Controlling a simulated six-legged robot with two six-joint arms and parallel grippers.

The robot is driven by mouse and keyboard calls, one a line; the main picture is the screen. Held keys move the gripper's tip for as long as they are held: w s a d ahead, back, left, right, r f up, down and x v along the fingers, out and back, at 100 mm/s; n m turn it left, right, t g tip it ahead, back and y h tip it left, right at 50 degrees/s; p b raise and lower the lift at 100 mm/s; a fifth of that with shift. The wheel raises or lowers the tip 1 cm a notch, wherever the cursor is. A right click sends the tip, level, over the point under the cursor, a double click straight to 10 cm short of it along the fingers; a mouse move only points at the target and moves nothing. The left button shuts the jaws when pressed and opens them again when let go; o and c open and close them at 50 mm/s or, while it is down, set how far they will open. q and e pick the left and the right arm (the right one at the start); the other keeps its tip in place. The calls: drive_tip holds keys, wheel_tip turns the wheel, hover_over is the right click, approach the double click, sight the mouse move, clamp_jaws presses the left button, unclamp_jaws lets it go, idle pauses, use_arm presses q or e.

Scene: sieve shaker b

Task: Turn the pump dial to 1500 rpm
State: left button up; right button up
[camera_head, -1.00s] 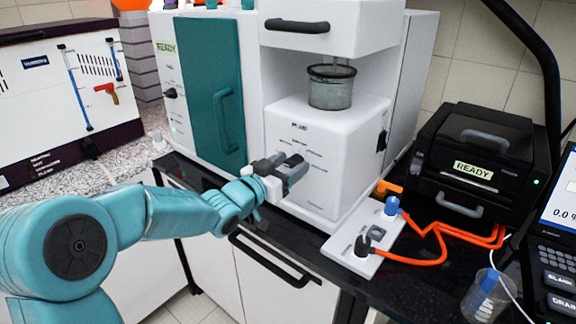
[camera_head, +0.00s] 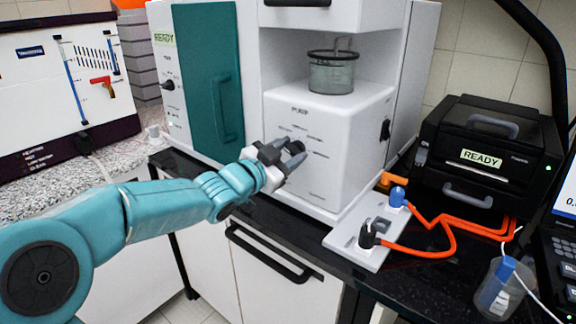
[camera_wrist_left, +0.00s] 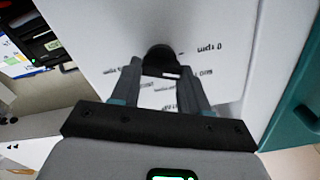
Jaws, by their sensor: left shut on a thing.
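The pump is a white box (camera_head: 350,140) with a dial and printed speed marks on its front face. My left gripper (camera_head: 283,158) is against that face, and its fingers hide most of the dial in the head view. In the left wrist view the dark round dial (camera_wrist_left: 160,59) sits between the two fingers of my left gripper (camera_wrist_left: 161,78), which are shut on it. A "0 rpm" mark is beside the dial there. Other marks are upside down and partly covered, so I cannot tell the exact setting. My right gripper is not in view.
A glass beaker (camera_head: 332,75) stands on top of the pump box. A teal door (camera_head: 213,90) is to its left. A plate with blue and black plugs (camera_head: 365,237) and orange cables lies at its right. A black READY device (camera_head: 485,155) and a cup (camera_head: 500,287) stand farther right.

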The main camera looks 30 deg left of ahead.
use_arm(q)
drive_tip(key=m+b, duration=0.2)
drive_tip(key=shift+f+m, duration=0.25)
drive_tip(key=shift+m, duration=0.15)
drive_tip(key=m+b, duration=0.3)
drive_tip(key=shift+d+m, duration=0.1)
drive_tip(key=shift+m, duration=0.2)
drive_tip(key=m+b, duration=0.1)
drive_tip(key=m, duration=0.2)
drive_tip(key=shift+b, duration=0.3)
drive_tip(key=shift+m+b, duration=0.55)
drive_tip(key=shift+m, duration=1.05)
drive_tip(key=o, duration=1.1)
drive_tip(key=shift+c, duration=0.2)
